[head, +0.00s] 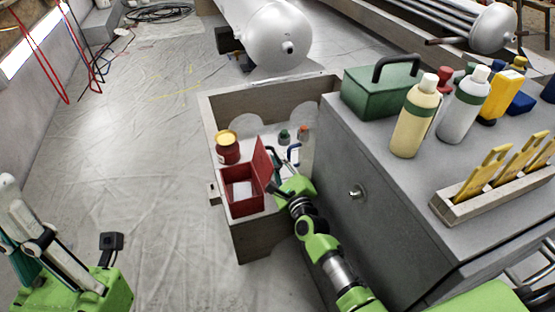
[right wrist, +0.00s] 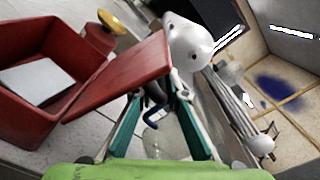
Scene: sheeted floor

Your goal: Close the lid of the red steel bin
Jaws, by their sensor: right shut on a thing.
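The red steel bin (head: 242,204) stands in a grey open box. Its lid (head: 262,161) is raised, hinged on the bin's right side and tilted outward. The right wrist view shows the bin (right wrist: 30,120) at left, with a white block inside, and the lid (right wrist: 125,75) slanting up to the right. My right gripper (head: 283,160) is just right of the lid; its teal fingers (right wrist: 155,95) reach to the lid's outer part. It is shut on the lid, though the contact itself is partly hidden. My left gripper (head: 28,225) is at the lower left, away from the bin.
The grey box's walls (head: 222,110) surround the bin. A red can (head: 228,148) and small bottles (head: 303,133) stand behind it. A grey cabinet (head: 340,170) at right carries a green toolbox (head: 375,95) and bottles (head: 415,118).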

